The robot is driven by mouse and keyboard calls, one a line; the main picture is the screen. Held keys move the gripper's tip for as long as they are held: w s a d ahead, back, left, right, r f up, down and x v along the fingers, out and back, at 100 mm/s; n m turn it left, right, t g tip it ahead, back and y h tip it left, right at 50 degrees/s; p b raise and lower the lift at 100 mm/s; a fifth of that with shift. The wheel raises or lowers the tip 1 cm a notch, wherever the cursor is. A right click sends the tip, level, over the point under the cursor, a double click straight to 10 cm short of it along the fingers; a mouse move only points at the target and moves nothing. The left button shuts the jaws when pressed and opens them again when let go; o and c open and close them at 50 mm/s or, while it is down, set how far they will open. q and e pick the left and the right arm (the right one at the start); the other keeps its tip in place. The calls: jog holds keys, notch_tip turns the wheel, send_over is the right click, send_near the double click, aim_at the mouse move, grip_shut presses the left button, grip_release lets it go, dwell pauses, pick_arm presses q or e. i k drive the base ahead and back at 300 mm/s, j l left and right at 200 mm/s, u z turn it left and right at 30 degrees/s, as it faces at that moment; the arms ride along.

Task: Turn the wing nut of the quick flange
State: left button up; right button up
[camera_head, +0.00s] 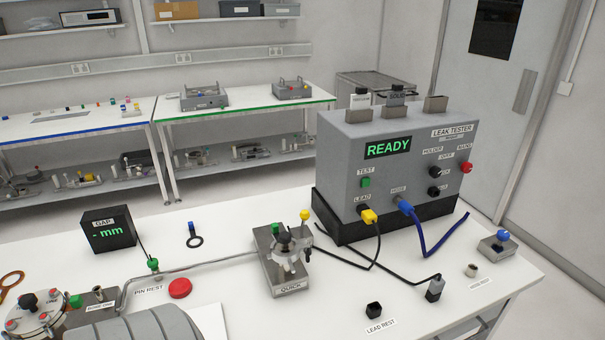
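The quick flange (288,268) stands on the white bench in the middle of the head view. It is a grey block labelled QUICK with a metal clamp on top. A dark knob-like part (283,238) sits on the clamp. A yellow-tipped lever (305,215) rises behind it to the right. A green button (275,229) is on the block's back left. The wing nut is too small to make out clearly, so its angle cannot be told. Neither of my grippers is in view.
The leak tester (400,165), showing READY, stands behind and right. Black and blue cables run from it. A metal pipe (195,266) reaches the flange from the left. A gap display (108,228), red button (180,288) and bolted round lid (36,312) are left. Bench right of QUICK is partly clear.

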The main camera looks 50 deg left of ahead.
aim_at(308, 251)
jog(key=l+u, duration=0.1)
jog(key=u, duration=0.3)
jog(key=i+l+u, duration=0.1)
jog(key=u, duration=0.35)
jog(key=l+u, duration=0.15)
jog(key=u, duration=0.25)
jog(key=l+u, duration=0.1)
jog(key=u, duration=0.3)
